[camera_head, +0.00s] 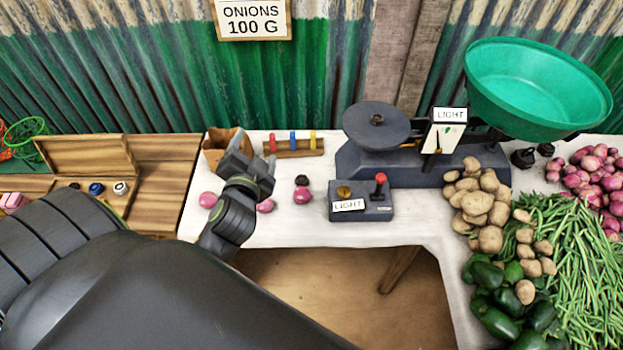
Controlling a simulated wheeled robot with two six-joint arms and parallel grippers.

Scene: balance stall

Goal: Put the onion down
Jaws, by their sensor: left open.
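My left gripper (254,160) is open over the left part of the white table, in front of the brown paper bag. No onion shows between its fingers. One pink onion (208,200) lies on the cloth to the left of the gripper. Another pink onion (265,206) lies just right of the gripper's wrist, partly hidden by it. A third pink onion (302,195) lies further right, with a small dark object (302,180) just behind it. My right gripper is not in view.
Behind are the paper bag (214,155) and a rack of coloured pegs (293,148). A balance scale (400,168) with a green pan (537,90) and a control box (362,207) stand right. Vegetables fill the far right. A wooden box (90,160) is left.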

